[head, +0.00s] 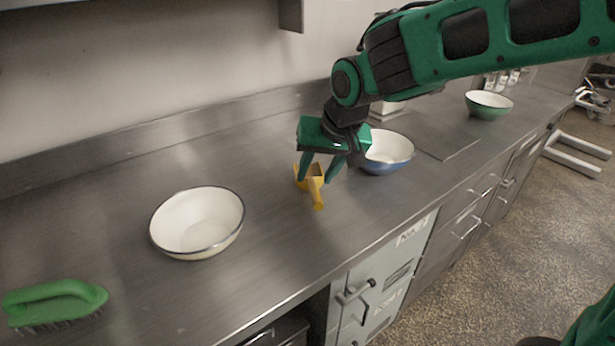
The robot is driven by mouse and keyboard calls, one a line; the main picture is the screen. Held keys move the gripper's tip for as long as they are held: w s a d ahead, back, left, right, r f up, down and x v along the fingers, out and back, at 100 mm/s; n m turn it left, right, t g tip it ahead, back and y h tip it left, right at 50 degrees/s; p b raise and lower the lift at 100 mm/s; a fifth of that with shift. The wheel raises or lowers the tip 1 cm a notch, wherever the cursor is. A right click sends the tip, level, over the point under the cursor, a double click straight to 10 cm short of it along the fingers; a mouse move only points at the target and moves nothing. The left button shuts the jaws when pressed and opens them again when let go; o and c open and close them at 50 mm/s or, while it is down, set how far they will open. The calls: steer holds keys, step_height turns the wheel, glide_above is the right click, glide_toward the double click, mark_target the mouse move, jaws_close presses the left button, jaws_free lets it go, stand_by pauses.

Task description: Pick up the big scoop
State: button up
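A yellow-orange scoop (316,188) is on the steel counter, below my gripper, with its handle pointing toward the counter's front edge. It is the only scoop in view. My gripper (318,176) is green and points down over the scoop. Its two fingers are spread apart, one on each side of the scoop's upper part. I cannot tell whether the fingertips touch the scoop. The gripper hides part of the scoop's far side.
A white bowl (197,224) stands left of the scoop, and a green brush (53,302) lies at the far left. A blue bowl (388,151) stands close on the right. A green bowl (488,105) is farther right. The steel counter (270,262) is clear in front.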

mark_target(315, 185)
steer(key=shift+d+x, duration=0.2)
steer(key=shift+x, duration=1.4)
steer(key=shift+d+x, duration=0.2)
steer(key=shift+x, duration=1.4)
steer(key=shift+s+f, duration=0.1)
steer(key=shift+c, duration=0.7)
jaws_close()
